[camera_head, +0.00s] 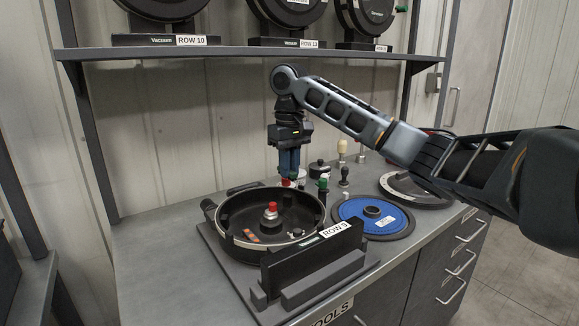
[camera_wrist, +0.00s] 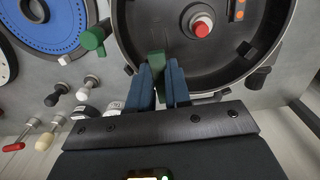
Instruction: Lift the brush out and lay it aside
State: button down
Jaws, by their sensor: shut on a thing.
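My gripper (camera_head: 288,174) points down at the back rim of the black round seed meter housing (camera_head: 228,238). In the wrist view, my gripper (camera_wrist: 164,80) is shut on a small green piece, which I take to be the brush (camera_wrist: 156,62). The fingers cover part of it, and it overlaps the rim of the housing (camera_wrist: 128,45) there. I cannot tell whether it is still touching the housing. The fingers hide the brush in the head view. The red-topped hub (camera_head: 271,212) stands in the middle of the open housing.
A blue disc (camera_head: 365,213) lies on the bench right of the housing. Several small knobbed tools, one with a green top (camera_head: 322,184), stand close behind and right. A ROW 9 panel (camera_head: 300,258) stands in front. A shelf (camera_head: 240,52) hangs above; bench at left (camera_head: 155,240) is clear.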

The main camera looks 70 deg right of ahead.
jog(key=shift+r+p, duration=2.85)
jog(key=shift+p, duration=0.55)
